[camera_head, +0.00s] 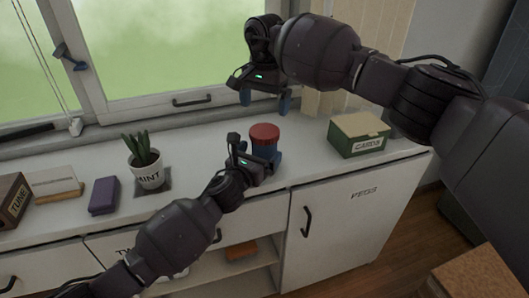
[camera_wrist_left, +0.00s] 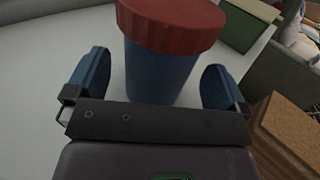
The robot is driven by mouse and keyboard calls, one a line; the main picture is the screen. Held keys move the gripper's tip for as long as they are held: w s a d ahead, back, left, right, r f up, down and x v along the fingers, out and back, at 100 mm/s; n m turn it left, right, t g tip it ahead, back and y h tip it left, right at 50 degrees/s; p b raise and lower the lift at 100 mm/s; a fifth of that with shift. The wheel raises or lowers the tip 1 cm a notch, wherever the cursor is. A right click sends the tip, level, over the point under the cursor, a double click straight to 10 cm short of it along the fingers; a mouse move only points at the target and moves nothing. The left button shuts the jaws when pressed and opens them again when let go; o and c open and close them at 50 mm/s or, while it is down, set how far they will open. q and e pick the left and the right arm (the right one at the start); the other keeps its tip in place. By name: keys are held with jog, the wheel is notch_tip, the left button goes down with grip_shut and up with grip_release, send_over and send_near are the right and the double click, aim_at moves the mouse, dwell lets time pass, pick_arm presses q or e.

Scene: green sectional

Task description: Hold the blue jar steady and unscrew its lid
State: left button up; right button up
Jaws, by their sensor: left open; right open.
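The blue jar (camera_wrist_left: 158,70) with its red lid (camera_head: 264,131) stands upright on the white counter (camera_head: 225,122). The lid also shows in the left wrist view (camera_wrist_left: 172,22), seated on the jar. My left gripper (camera_head: 262,160) is low in front of the jar, open, and hides much of its body in the head view. In the left wrist view its two blue fingers (camera_wrist_left: 158,85) stand on either side of the jar, with gaps visible on both sides. My right gripper (camera_head: 264,101) is open and empty, above the lid and apart from it.
A green card box (camera_head: 358,134) stands right of the jar. The window (camera_head: 170,50) is behind. A brown box-like surface (camera_head: 475,275) is at lower right.

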pick_arm(q)
jog(key=shift+x, duration=1.4)
jog(key=shift+c, duration=0.2)
